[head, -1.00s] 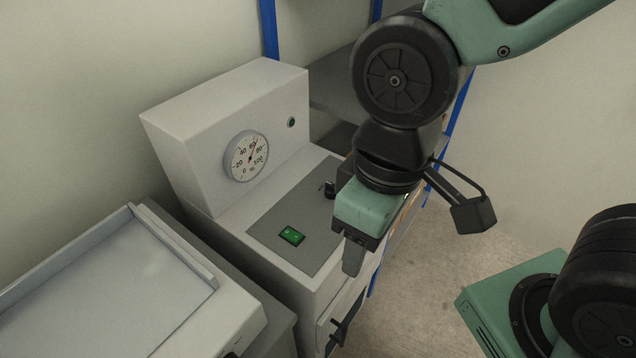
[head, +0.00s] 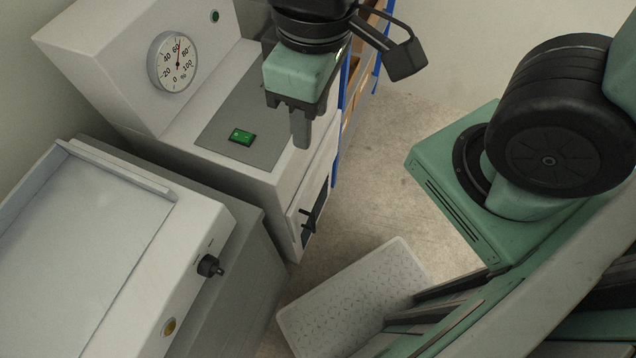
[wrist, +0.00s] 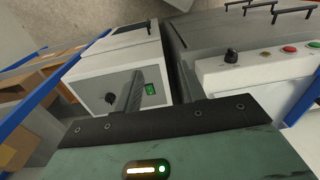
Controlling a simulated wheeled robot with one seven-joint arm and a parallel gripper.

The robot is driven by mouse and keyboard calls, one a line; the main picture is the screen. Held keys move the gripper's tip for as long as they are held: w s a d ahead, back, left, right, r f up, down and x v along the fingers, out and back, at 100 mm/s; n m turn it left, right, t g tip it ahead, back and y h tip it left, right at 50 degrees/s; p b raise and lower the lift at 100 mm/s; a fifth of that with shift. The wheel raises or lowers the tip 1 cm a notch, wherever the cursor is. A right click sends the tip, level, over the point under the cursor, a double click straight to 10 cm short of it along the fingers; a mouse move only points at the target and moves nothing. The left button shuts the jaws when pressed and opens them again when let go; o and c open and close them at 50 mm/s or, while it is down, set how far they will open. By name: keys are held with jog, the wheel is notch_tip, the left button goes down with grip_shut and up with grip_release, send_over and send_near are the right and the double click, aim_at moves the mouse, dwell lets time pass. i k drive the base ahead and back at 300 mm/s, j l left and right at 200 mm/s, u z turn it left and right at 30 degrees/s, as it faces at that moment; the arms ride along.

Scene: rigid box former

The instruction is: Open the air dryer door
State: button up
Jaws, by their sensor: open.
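The air dryer (head: 235,170) is a white cabinet with a gauge box on top, at the left of the head view. Its door (head: 324,190) is on the front face, with a dark window and a black handle (head: 308,218); it looks shut. My gripper (head: 300,130) points down near the cabinet's top front edge, above the handle and apart from it. In the wrist view, the two fingers of my gripper (wrist: 160,88) stand apart with nothing between them, over the cabinet's grey top panel (wrist: 118,88).
A white machine (head: 85,235) with a black knob stands left of the dryer. A blue-framed shelf (head: 362,70) stands behind on the right. The floor (head: 375,170) before the door is clear up to a light patterned plate (head: 350,300) near my base.

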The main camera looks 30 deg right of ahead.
aim_at(297, 213)
jog(key=k+l, duration=0.85)
jog(key=l+u, duration=0.05)
